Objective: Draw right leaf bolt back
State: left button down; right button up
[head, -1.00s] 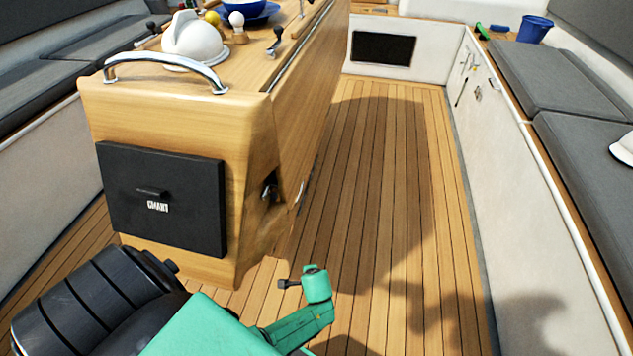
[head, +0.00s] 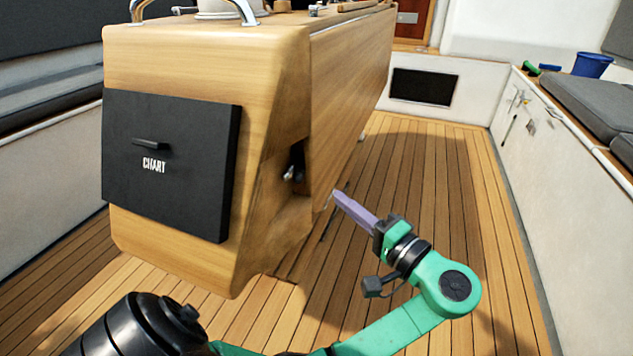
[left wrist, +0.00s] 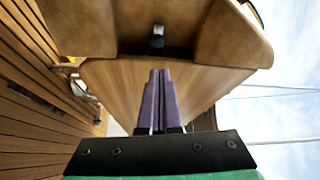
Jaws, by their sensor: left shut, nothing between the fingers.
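The wooden cockpit table (head: 200,65) stands at the left of the head view, with its right leaf (head: 345,85) hanging along its right side. A small metal fitting (head: 292,172), which looks like the leaf bolt, sits in a dark recess in the table's end near that leaf. It also shows in the left wrist view (left wrist: 157,41), beyond the fingertips. My left gripper (head: 338,196) is shut and empty. Its purple fingers point toward the table, right of and slightly below the recess, apart from the fitting. My right gripper is out of view.
A black drawer front marked CHART (head: 170,165) is on the table's end. The plank floor (head: 420,170) is clear to the right, up to the white bench side (head: 535,155). A blue bucket (head: 592,65) stands on the far bench.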

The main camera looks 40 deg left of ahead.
pick_arm(q)
jog(key=b, duration=0.2)
send_near(297, 163)
jog(key=x, duration=0.4)
jog(key=shift+a, duration=0.25)
jog(key=shift+r, duration=0.1)
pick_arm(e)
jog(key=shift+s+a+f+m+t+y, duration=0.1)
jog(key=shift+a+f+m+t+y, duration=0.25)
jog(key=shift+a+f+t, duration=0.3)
pick_arm(q)
jog(key=shift+p, duration=0.3)
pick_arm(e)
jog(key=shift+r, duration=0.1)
